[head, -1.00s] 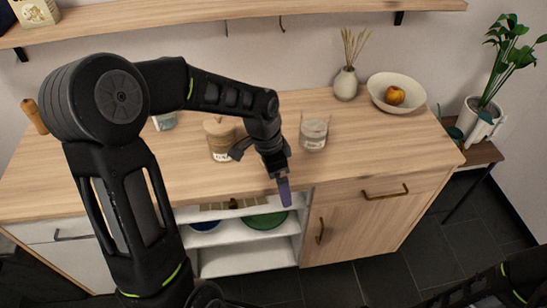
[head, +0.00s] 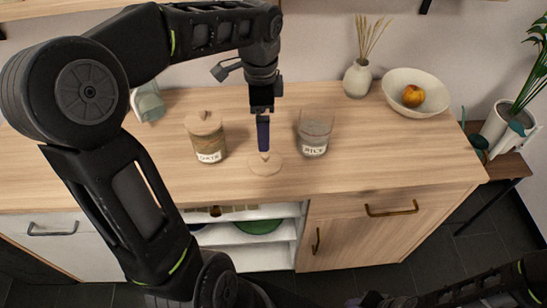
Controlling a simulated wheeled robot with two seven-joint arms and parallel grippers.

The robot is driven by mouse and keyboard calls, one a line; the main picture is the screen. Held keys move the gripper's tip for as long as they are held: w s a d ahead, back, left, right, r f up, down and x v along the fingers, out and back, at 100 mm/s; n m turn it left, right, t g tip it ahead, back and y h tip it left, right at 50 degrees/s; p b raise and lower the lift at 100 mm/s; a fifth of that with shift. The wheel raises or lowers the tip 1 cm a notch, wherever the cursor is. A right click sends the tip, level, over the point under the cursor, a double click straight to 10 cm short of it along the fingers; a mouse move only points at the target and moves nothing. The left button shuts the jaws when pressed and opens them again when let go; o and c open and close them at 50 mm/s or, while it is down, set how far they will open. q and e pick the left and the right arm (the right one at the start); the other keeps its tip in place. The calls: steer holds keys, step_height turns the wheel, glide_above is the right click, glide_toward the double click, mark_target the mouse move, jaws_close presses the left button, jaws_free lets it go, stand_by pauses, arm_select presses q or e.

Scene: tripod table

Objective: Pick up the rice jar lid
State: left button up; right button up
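The rice jar (head: 314,136) stands uncovered on the wooden counter, its RICE label facing front. A round wooden lid (head: 266,166) with a small knob lies on the counter, left of and in front of the rice jar. My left gripper (head: 263,148) points down right over the lid, its fingertips at or just above the knob. Its fingers are seen edge-on, so their gap and any contact with the knob cannot be told. My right gripper (head: 366,300) shows only in part at the bottom edge, low in front of the cabinet.
A lidded oats jar (head: 208,140) stands left of the lid. A glass container (head: 149,104) is behind my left arm. At the back right are a vase of dried stems (head: 357,78) and a bowl (head: 429,88) with a fruit. The counter's front right is clear.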

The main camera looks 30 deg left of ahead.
arm_select(q)
steer(key=b, duration=0.5)
glide_above(265, 154)
step_height(265, 154, down, 6)
steer(key=shift+r, duration=0.25)
steer(key=shift+r+p, duration=0.1)
steer(key=shift+p, duration=0.25)
steer(key=shift+f, duration=1.3)
steer(key=shift+f, duration=2.65)
